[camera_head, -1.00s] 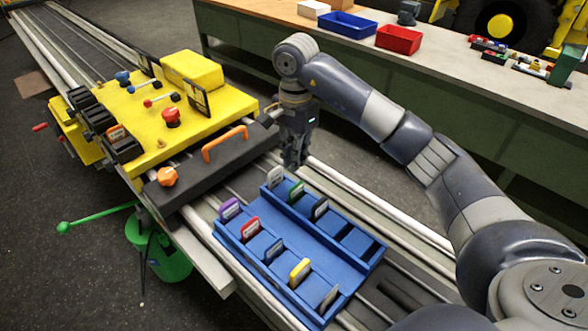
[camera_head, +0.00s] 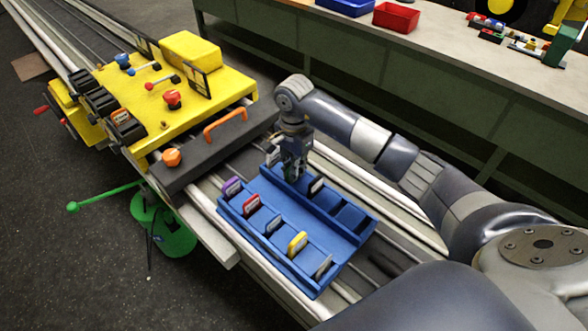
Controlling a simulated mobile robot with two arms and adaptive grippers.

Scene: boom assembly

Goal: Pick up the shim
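A blue tray (camera_head: 328,268) holds several upright shims in two rows. The near row has a purple shim (camera_head: 232,187), a red shim (camera_head: 251,204), a dark shim (camera_head: 274,224), a yellow shim (camera_head: 297,243) and a grey shim (camera_head: 323,266). In the far row stand a pale shim (camera_head: 273,156) and a dark shim with a white label (camera_head: 316,185). My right gripper (camera_head: 293,176) points down at the far row between these two, and hides most of a green shim there. Its fingers are too small to read, and contact is unclear. My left gripper is out of view.
The tray sits on the rails beside a dark block with an orange handle (camera_head: 225,128) and a yellow carriage (camera_head: 140,101). A long workbench (camera_head: 430,62) with a red bin (camera_head: 396,17) runs behind. Empty slots are at the tray's far right.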

